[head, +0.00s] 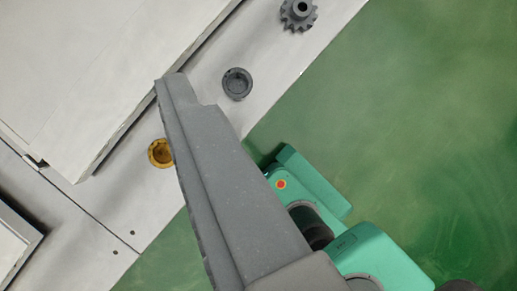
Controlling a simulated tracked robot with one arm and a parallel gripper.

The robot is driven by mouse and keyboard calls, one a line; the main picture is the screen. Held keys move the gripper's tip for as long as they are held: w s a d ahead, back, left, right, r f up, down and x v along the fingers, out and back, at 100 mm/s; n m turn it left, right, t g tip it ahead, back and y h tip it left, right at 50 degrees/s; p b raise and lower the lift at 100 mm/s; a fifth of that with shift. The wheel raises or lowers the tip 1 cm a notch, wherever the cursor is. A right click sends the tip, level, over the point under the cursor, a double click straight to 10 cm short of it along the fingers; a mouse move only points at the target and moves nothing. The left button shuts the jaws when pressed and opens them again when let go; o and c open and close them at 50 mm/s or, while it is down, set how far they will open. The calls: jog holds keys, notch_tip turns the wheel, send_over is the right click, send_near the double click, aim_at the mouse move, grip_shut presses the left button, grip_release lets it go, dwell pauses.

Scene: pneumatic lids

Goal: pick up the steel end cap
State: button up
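The steel end cap (237,83) is a small dark grey round cup with its hollow side up. It lies on the light grey surface in the upper middle of the head view. My gripper (185,92) is a long grey shape reaching up from the bottom of the picture. Its tip shows to the left of the steel cap, with a strip of bare surface between them in the picture. I see no cap held at the tip. Whether the fingers are apart or together does not show from this angle.
A brass-coloured cap (158,154) lies left of my gripper, partly hidden by it. A grey gear (298,14) lies at the top. A raised pale panel (90,70) fills the upper left. Green floor (430,110) lies right of the surface's edge.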

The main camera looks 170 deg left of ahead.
jog(key=w+d+f+m+g+p, duration=0.2)
jog(key=d+f+m+g, duration=0.25)
jog(key=f, duration=0.35)
jog(key=m+g+y, duration=0.2)
jog(key=m+g, duration=0.1)
send_over(237, 86)
notch_tip(237, 86, down, 7)
jog(key=shift+n, duration=0.25)
notch_tip(237, 86, down, 10)
jog(key=shift+s+r, duration=0.1)
jog(key=shift+s, duration=0.05)
notch_tip(237, 86, down, 4)
jog(key=shift+f, duration=0.2)
jog(key=shift+c, duration=0.3)
jog(key=c, duration=1.2)
